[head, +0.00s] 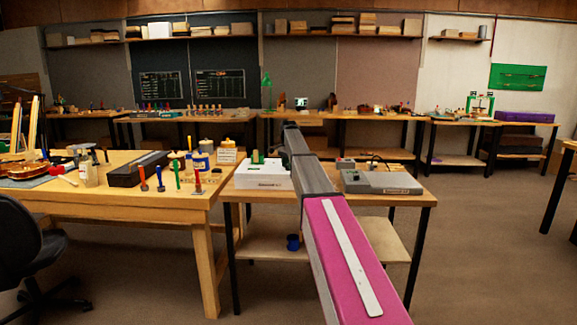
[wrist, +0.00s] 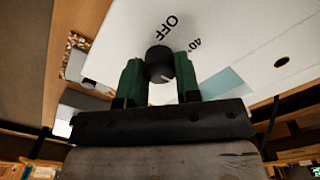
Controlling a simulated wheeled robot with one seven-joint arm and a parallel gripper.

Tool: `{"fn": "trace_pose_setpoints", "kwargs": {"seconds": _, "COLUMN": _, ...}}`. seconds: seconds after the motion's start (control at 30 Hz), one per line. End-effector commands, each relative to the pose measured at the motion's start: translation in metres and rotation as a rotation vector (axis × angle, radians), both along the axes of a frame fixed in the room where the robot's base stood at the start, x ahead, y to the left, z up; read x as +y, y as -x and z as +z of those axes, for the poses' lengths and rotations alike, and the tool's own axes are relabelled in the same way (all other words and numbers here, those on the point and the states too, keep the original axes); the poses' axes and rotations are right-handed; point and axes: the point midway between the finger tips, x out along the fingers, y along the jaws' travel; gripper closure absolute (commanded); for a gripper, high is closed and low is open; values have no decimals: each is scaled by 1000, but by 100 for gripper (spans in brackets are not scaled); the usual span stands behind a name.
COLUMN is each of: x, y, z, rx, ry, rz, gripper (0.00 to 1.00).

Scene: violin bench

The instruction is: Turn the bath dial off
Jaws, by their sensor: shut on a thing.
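The bath dial (wrist: 159,62) is a small dark round knob on a white panel (wrist: 118,30) in the wrist view. "OFF" is printed above it and "40" to its upper right. A small light mark shows low on the knob, on the side away from "OFF". My gripper (wrist: 160,76) has its two green fingers on either side of the knob, shut on it. In the head view a white box (head: 262,181) stands on the small bench, with a green thing on top. The dial cannot be made out there, and my arm hides part of the bench.
A grey device (head: 382,182) stands on the same small bench (head: 412,200), to the right of my arm. A wooden workbench (head: 120,208) with several tools and bottles is close on the left. A dark chair (head: 30,250) is at the lower left. Floor is free at the right.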

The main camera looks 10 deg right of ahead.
Motion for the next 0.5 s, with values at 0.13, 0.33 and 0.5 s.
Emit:
{"fn": "trace_pose_setpoints", "kwargs": {"seconds": 0.13, "x": 0, "y": 0, "z": 0, "rx": 1, "ry": 1, "rz": 140, "gripper": 93}}
{"fn": "trace_pose_setpoints", "kwargs": {"seconds": 0.33, "x": 0, "y": 0, "z": 0, "rx": 1, "ry": 1, "rz": 330, "gripper": 93}}
{"fn": "trace_pose_setpoints", "kwargs": {"seconds": 0.5, "x": 1, "y": 0, "z": 0, "rx": 1, "ry": 1, "rz": 491, "gripper": 93}}
